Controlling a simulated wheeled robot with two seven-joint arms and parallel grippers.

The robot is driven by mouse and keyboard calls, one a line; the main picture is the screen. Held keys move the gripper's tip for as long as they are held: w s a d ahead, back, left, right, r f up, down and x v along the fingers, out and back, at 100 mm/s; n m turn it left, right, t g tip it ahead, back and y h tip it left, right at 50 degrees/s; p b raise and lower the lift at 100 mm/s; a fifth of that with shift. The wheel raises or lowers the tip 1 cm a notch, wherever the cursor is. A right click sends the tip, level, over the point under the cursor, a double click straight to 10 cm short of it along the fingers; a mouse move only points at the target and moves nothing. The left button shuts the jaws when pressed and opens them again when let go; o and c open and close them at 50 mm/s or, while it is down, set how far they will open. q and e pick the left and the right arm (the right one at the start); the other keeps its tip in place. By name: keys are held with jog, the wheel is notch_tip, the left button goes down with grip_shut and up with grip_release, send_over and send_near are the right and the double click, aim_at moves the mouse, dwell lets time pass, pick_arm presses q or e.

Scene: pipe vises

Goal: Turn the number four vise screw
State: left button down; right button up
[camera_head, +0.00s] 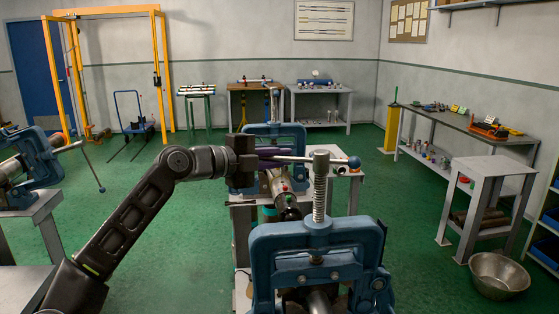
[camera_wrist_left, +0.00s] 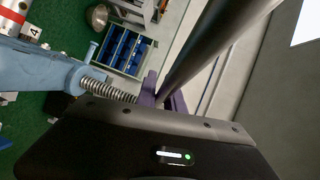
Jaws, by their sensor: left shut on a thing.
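A blue pipe vise (camera_head: 320,240) stands in the front of the head view, with an upright threaded screw (camera_head: 319,190). A steel handle bar (camera_head: 325,160) with a blue ball end crosses the screw's top. My left gripper (camera_head: 268,153) has purple fingers shut on the left part of the bar. In the left wrist view the fingers (camera_wrist_left: 163,98) close around the thick grey bar (camera_wrist_left: 205,45). The screw (camera_wrist_left: 108,90) and the blue vise frame (camera_wrist_left: 35,65) show there, beside a white tag reading 4 (camera_wrist_left: 34,31). My right gripper is out of view.
A second blue vise (camera_head: 270,131) stands behind, with a pipe (camera_head: 284,196) between. Another vise (camera_head: 38,160) is at the left. A metal bowl (camera_head: 500,275) lies on the green floor near a grey stand (camera_head: 490,168). Open floor lies between the benches.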

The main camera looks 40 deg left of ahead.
aim_at(263, 159)
pick_arm(q)
jog(key=shift+a+r, duration=0.1)
jog(key=c, duration=1.5)
grip_release()
jog(key=shift+o, duration=0.2)
jog(key=shift+s+a, duration=0.1)
jog(key=shift+s, duration=0.25)
jog(key=b+v, duration=0.2)
jog(key=v, duration=0.4)
jog(key=shift+s, duration=0.55)
